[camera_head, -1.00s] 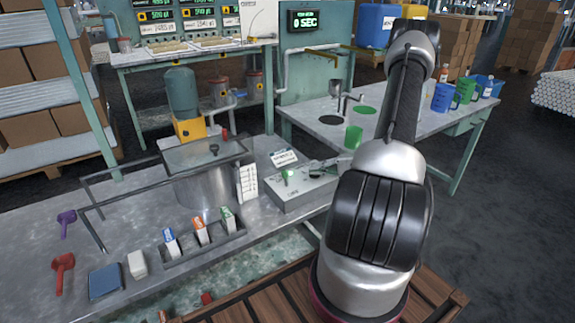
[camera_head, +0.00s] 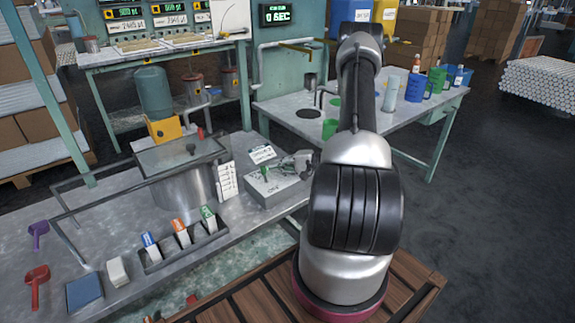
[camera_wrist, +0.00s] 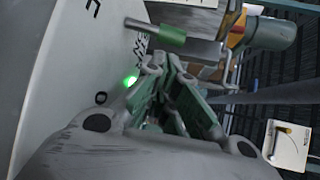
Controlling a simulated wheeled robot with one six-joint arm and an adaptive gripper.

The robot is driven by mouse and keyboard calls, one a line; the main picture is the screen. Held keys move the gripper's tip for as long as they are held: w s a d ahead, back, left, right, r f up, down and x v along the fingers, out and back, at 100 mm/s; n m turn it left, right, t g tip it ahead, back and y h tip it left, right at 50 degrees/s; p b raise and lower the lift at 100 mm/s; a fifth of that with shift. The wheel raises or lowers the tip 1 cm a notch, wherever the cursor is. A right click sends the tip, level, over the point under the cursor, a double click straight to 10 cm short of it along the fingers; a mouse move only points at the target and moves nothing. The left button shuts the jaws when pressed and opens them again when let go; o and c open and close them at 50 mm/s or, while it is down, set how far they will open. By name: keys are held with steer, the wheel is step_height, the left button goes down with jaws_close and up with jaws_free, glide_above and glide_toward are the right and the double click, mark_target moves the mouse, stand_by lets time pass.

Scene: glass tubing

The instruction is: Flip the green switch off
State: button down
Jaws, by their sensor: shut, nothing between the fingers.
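The green switch (camera_head: 264,172) stands up from the top of a grey metal box (camera_head: 276,194) on the near bench. In the wrist view a metal lever with a green cylindrical tip (camera_wrist: 172,36) sticks out from the box's pale face, and a green light (camera_wrist: 130,80) glows beside it. My gripper (camera_head: 292,164) is just right of the switch, over the box. In the wrist view my gripper (camera_wrist: 165,72) has its fingers together with nothing held, close below the green tip. I cannot tell whether it touches the lever.
A lidded metal pot (camera_head: 185,190) and a white rack (camera_head: 226,180) stand left of the box. A tray of labelled switches or blocks (camera_head: 182,245) lies in front.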

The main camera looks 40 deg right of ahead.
steer(key=shift+x, duration=1.05)
